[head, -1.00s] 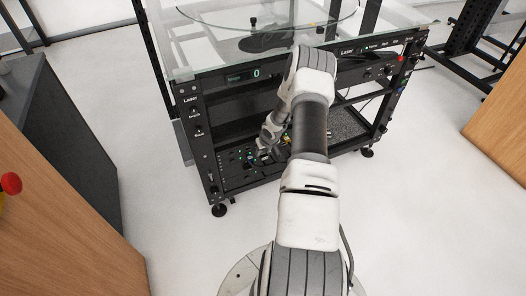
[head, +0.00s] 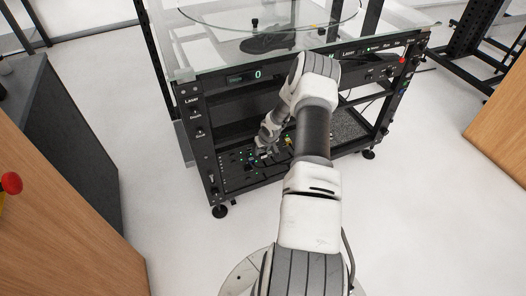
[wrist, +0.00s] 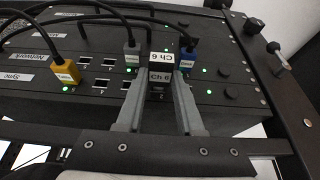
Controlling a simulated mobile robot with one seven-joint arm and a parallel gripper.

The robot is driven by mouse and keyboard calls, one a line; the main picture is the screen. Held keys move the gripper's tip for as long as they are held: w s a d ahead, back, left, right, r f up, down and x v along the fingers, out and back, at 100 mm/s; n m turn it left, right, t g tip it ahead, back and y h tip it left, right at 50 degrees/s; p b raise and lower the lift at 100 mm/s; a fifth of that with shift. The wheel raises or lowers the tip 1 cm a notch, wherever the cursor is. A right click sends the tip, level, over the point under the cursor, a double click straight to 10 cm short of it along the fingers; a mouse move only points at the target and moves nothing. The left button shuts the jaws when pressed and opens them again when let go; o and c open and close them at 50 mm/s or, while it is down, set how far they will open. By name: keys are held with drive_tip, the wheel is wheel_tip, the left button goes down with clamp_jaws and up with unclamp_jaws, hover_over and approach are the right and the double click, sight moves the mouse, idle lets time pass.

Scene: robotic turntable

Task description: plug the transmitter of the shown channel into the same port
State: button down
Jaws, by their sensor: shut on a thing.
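The transmitter (wrist: 161,60) is a small black block with white labels reading "Ch 6" on two faces. In the wrist view it sits between the fingertips of my gripper (wrist: 158,100), which is shut on it. It is right at the port panel (wrist: 96,95); I cannot tell whether it is seated in a port. In the head view my gripper (head: 264,152) is low at the rack's bottom shelf, and the transmitter is too small to make out. The rack's display (head: 243,77) shows a green "0"; dimmer text beside it is unreadable.
A yellow plug (wrist: 66,72), a grey plug (wrist: 131,48) and a blue plug (wrist: 187,57) with black cables are near my fingers. Several empty ports and green lights line the panel. A glass turntable top (head: 290,22) is above the rack; white floor is clear in front.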

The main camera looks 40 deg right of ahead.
drive_tip(key=shift+w+d, duration=0.15)
drive_tip(key=shift+w, duration=0.4)
drive_tip(key=shift+c, duration=2.3)
unclamp_jaws()
drive_tip(key=p+v, duration=0.5)
drive_tip(key=v, duration=1.2)
drive_tip(key=shift+r+p, duration=0.2)
drive_tip(key=shift+p, duration=0.15)
